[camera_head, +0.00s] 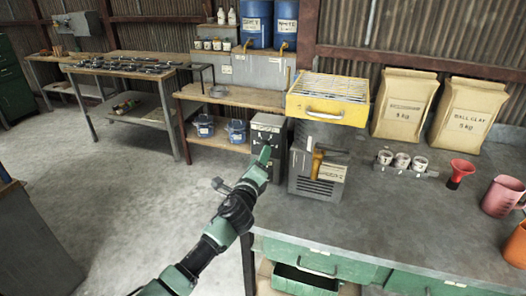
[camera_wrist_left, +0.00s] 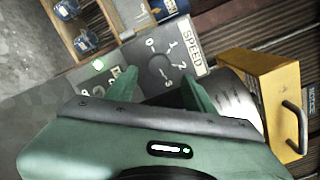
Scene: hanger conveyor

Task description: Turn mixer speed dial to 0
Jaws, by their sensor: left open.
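A grey control box (camera_head: 268,124) stands left of the workbench in the head view. In the left wrist view its grey panel (camera_wrist_left: 137,55) carries a white SPEED label (camera_wrist_left: 193,48) and a scale with the numerals 0, 1, 2 and more. My left gripper (camera_head: 263,157) is in front of the box in the head view. In the left wrist view the gripper (camera_wrist_left: 163,90) is open, its two green fingers pointing at the panel below the numerals.
Open floor (camera_head: 120,215) lies to the left.

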